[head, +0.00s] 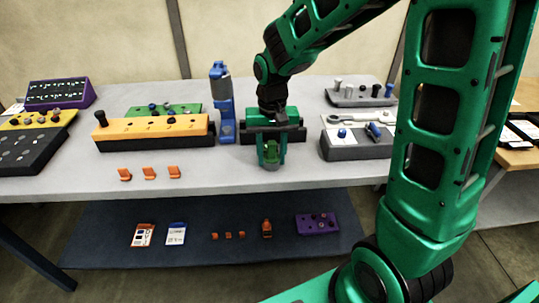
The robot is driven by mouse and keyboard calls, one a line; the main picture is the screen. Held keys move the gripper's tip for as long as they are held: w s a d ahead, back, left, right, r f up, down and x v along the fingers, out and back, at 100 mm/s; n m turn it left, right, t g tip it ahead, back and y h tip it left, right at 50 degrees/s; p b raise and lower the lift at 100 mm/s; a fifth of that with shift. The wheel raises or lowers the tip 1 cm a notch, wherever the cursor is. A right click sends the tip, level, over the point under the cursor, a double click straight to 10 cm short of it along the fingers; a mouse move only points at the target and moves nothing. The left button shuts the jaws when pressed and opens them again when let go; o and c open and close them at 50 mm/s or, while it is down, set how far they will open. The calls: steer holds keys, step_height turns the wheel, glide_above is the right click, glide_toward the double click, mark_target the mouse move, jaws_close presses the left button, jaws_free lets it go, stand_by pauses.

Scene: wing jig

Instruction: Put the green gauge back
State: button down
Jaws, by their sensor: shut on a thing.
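My gripper (271,160) is at the middle of the table, just in front of a dark block with a green top (290,126), which it partly hides. It points down and is shut on a small green piece, apparently the green gauge (270,153). The green fingers and the green piece blend together, so its outline is hard to make out. I cannot tell whether the piece touches the table or the block.
A blue upright tool (221,103) stands close left of my gripper. Left of it is an orange-topped block (155,130). A grey block with tools (356,143) stands to the right. Several orange clips (149,173) lie near the front edge. The table front between is clear.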

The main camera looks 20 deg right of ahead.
steer(key=shift+f, duration=0.1)
steer(key=c, duration=1.1)
jaws_free()
step_height(320, 180, up, 12)
steer(key=shift+r, duration=0.1)
steer(key=s+d+f+m, duration=0.1)
steer(key=s+d, duration=0.4)
steer(key=s, duration=0.3)
steer(key=s+d+f+m, duration=0.1)
steer(key=s+d+f, duration=0.1)
steer(key=s+d, duration=0.4)
steer(key=s+d+f, duration=0.1)
steer(key=s+d, duration=0.5)
steer(key=s, duration=0.4)
steer(key=shift+f+m, duration=0.2)
steer(key=shift+m, duration=0.2)
